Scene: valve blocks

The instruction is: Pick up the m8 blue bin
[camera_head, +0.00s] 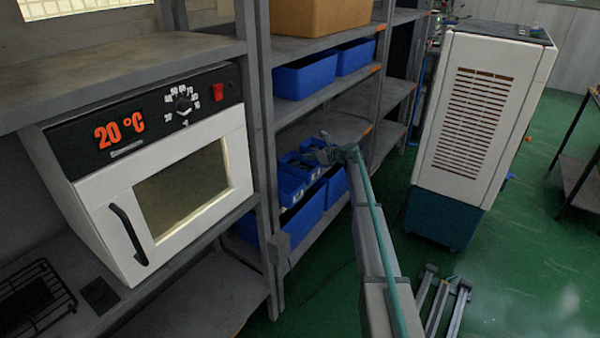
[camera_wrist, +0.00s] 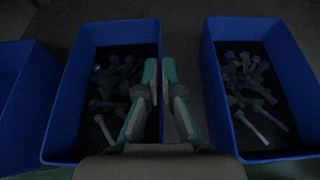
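Several blue bins stand on the shelf under my gripper (camera_head: 325,154) in the head view, one of them at the front left (camera_head: 292,187). In the wrist view, a left blue bin (camera_wrist: 62,115) and a right blue bin (camera_wrist: 222,95) each hold loose grey bolts. My gripper (camera_wrist: 160,72) is between them, at the left bin's right wall. Its fingertips are close together with a narrow gap, and that wall's rim lines up with the gap. I cannot tell whether the fingers touch the wall. No label shows which bin is m8.
Another blue bin (camera_wrist: 22,95) stands at the far left of the wrist view. Blue bins (camera_head: 305,77) and a cardboard box (camera_head: 318,14) are on shelves above. A white oven (camera_head: 165,165) is at left, and a white cabinet unit (camera_head: 475,120) at right. The green floor (camera_head: 540,240) is partly open.

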